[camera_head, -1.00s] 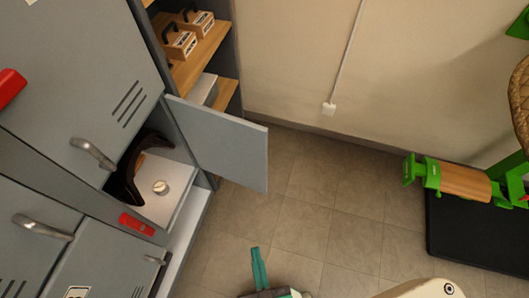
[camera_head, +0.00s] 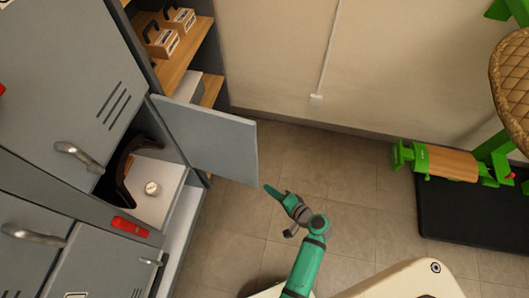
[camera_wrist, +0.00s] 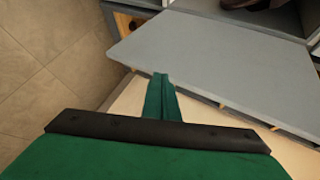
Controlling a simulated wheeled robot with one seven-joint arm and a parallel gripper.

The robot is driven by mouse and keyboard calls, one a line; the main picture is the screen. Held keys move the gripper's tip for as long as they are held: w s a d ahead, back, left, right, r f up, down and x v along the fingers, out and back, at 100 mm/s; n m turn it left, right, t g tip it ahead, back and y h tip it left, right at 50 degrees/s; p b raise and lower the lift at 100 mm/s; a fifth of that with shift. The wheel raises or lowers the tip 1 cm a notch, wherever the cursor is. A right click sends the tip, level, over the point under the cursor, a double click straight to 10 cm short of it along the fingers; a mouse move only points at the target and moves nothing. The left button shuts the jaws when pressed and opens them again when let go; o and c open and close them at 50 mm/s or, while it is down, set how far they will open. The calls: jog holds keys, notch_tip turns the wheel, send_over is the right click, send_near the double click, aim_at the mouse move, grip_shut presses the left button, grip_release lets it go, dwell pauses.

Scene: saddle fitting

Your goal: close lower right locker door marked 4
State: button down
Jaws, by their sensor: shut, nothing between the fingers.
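The grey locker door (camera_head: 212,138) stands wide open, swung out from its compartment toward the right. No number shows on its visible face. In its open compartment (camera_head: 168,178) are a dark curved object (camera_head: 122,172) and a small round pale item (camera_head: 152,188). My green gripper (camera_head: 269,190) is shut and empty, with its tip just right of the door's lower free corner. In the wrist view the shut fingers (camera_wrist: 161,92) overlap the near edge of the door panel (camera_wrist: 220,65). I cannot tell whether they touch it.
Other grey locker doors (camera_head: 60,80) with handles are shut at the left. A shelf with small crates (camera_head: 160,40) stands behind the open door. A green stand with a wooden roller (camera_head: 450,163) on a black base is at the right. Floor between is clear.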

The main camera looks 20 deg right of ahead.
jog(key=w+d+r+t+y, duration=0.45)
jog(key=d+r, duration=0.45)
jog(key=r, duration=0.4)
jog(key=w+a+g, duration=0.1)
jog(key=w+a, duration=0.4)
jog(key=w, duration=0.4)
jog(key=shift+n, duration=0.3)
jog(key=shift+s+a, duration=0.65)
jog(key=shift+s, duration=0.25)
jog(key=shift+s+a, duration=0.65)
jog(key=shift+s, duration=0.25)
jog(key=shift+a+f, duration=0.1)
jog(key=shift+a, duration=0.05)
